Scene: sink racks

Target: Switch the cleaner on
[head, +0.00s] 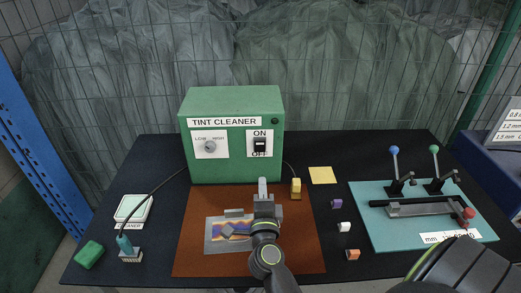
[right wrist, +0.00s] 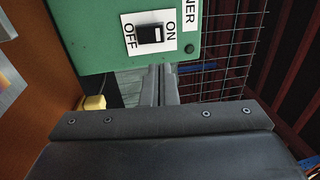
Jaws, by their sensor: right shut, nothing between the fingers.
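The green cleaner box (head: 224,165), labelled TINT CLEANER, stands on the black table. A black rocker switch (head: 260,146) on a white ON/OFF plate is at the right of its front, ON above and OFF below. In the right wrist view the switch (right wrist: 150,34) appears turned sideways; I cannot tell which way it is tipped. My right gripper (head: 263,183) is shut and empty. In the head view its fingertips show below the switch, near the lower front of the box. In the right wrist view the fingers (right wrist: 160,84) appear apart from the switch.
A LOW/HIGH knob (head: 210,146) is left of the switch. A brown mat (head: 190,235) lies in front of the box. A yellow block (head: 296,188) stands close right of my gripper. A teal board (head: 365,225) with levers is at the right.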

